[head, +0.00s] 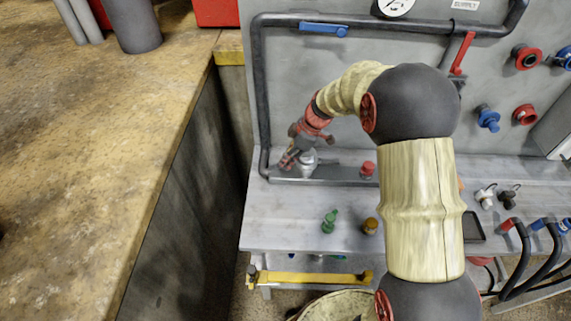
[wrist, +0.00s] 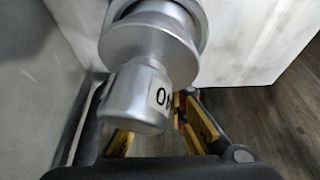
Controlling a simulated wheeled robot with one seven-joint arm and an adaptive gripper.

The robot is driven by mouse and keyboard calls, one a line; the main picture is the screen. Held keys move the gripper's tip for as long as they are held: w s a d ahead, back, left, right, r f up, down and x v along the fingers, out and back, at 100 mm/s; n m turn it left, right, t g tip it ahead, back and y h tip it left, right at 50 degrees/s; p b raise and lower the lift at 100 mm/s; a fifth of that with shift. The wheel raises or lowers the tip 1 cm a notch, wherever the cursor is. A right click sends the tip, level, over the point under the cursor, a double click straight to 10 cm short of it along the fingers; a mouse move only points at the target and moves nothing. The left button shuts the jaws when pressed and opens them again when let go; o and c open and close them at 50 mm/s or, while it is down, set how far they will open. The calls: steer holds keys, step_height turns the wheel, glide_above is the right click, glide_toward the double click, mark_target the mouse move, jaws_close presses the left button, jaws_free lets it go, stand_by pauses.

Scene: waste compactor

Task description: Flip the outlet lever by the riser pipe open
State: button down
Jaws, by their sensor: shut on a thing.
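A silver valve piece (head: 308,160) stands on the bench at the foot of the dark riser pipe (head: 263,90), and a grey handle runs right from it. My gripper (head: 288,162) reaches down to its left side. In the wrist view a silver round body with a stubby end, the outlet lever (wrist: 138,95), fills the top middle and carries a label starting "OP". My gripper's yellow-padded fingers (wrist: 160,130) lie on both sides of it, shut on it. The contact itself is partly hidden behind the silver end.
A blue lever (head: 323,29) sits on the upper pipe and a red lever (head: 463,52) hangs at the right. A red knob (head: 368,169), green bottle (head: 330,221) and amber jar (head: 370,226) stand on the bench. A stone counter (head: 100,180) flanks the left.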

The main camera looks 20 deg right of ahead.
stand_by(0.4)
steer(key=c, duration=1.9)
jaws_free()
steer(key=v, duration=1.2)
